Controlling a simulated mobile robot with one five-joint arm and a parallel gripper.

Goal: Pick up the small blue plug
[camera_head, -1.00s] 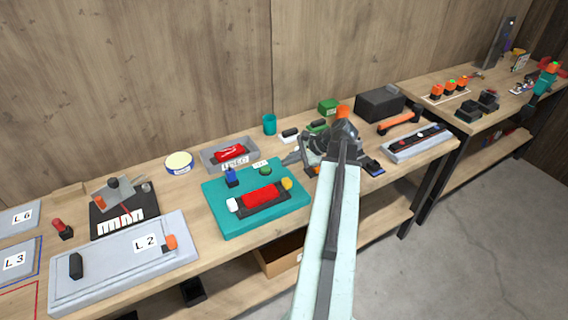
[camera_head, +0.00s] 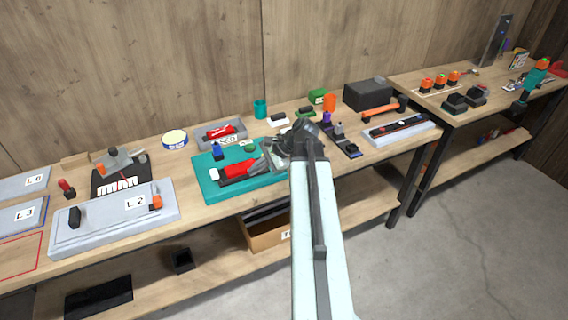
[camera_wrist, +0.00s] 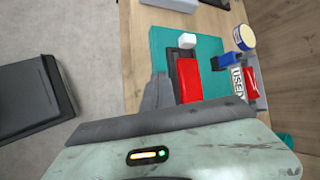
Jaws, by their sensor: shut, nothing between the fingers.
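The small blue plug (camera_head: 217,151) stands upright at the back left of the teal board (camera_head: 207,191). In the wrist view the blue plug (camera_wrist: 231,58) shows to the right of the red block (camera_wrist: 188,80), on the teal board (camera_wrist: 160,42). My gripper (camera_head: 266,160) is over the right part of the board, to the right of the plug and apart from it. In the wrist view my gripper's grey fingers (camera_wrist: 158,88) are together and empty, beside the red block. My arm hides the board's right end in the head view.
Behind the board are a grey tray (camera_head: 205,141) with a red item and a teal cup (camera_head: 260,109). A grey L2 panel (camera_head: 105,220) lies to the left. A dark box (camera_head: 368,95) stands at the back right. An open cardboard box (camera_head: 268,238) sits on the lower shelf.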

